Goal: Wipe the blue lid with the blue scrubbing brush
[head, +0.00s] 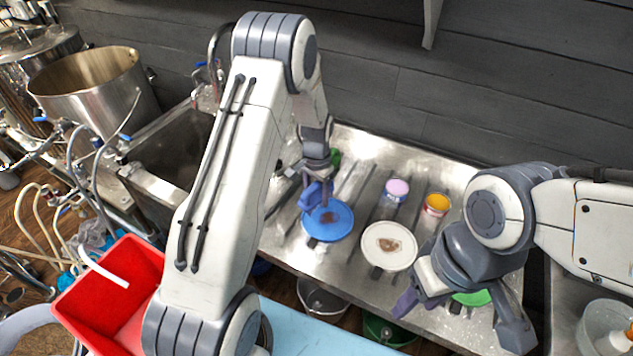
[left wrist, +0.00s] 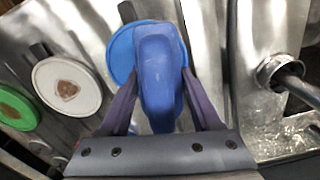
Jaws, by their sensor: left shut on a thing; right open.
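The blue lid (head: 322,228) lies on the metal drainboard in the head view, with a brown stain on it. It also shows in the left wrist view (left wrist: 122,52), partly hidden behind the brush. My left gripper (head: 318,182) is shut on the blue scrubbing brush (left wrist: 160,75) and holds it over the lid's far part. The brush also shows in the head view (head: 314,196); I cannot tell whether it touches the lid. My right gripper (head: 455,318) is open and empty, at the front right of the drainboard, above a green lid.
A white lid (head: 376,246) with a brown stain lies right of the blue lid. A green lid (head: 472,298) is partly under my right gripper. A pink-topped tub (head: 397,189) and an orange-topped tub (head: 437,204) stand behind. A sink (head: 168,150) and red crate (head: 112,300) are at left.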

